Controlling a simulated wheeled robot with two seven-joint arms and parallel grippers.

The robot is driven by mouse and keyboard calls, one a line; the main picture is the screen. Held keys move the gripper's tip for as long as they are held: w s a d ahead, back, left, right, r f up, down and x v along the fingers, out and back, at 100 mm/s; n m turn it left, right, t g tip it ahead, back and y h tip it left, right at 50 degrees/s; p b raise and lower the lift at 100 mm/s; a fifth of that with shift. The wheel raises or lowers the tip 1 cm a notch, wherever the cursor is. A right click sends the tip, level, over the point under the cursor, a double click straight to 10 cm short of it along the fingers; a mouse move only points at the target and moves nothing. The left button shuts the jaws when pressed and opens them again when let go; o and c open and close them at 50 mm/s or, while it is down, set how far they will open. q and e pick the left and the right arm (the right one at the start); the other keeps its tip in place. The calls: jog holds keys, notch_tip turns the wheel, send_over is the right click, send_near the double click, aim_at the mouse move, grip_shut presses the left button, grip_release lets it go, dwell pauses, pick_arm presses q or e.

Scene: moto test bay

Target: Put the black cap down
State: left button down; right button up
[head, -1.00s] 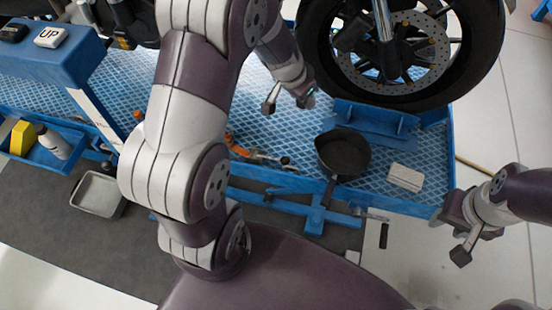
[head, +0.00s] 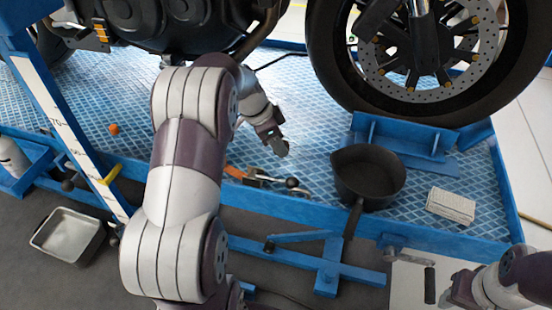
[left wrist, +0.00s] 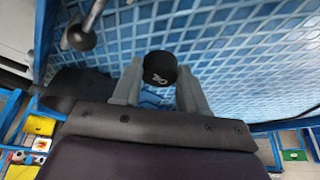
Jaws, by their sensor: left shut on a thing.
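The black cap (left wrist: 160,68), a small dark round piece with a pale mark on its end, sits between the two grey fingers of my left gripper (left wrist: 160,90) in the left wrist view. The gripper is shut on it. In the head view my left gripper (head: 276,143) is over the blue patterned platform (head: 318,130), behind a clamp; I cannot make out the cap there. Its height above the platform is hard to tell. My right gripper (head: 456,290) is at the bottom right, partly out of frame, and its fingers are unclear.
A clamp with a black ball knob (head: 292,183) lies near the platform's front edge. A black pan (head: 368,178), a whitish block (head: 451,206) and the motorcycle wheel (head: 420,75) are to the right. A small orange thing (head: 114,129) lies left.

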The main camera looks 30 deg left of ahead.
aim_at(276, 162)
pick_arm(q)
jog(key=shift+w+a+f, duration=0.3)
jog(key=shift+a+f, duration=0.05)
jog(key=shift+f+b, duration=1.05)
jog(key=shift+f, duration=0.9)
jog(key=shift+f, duration=0.15)
jog(key=c, duration=0.6)
grip_release()
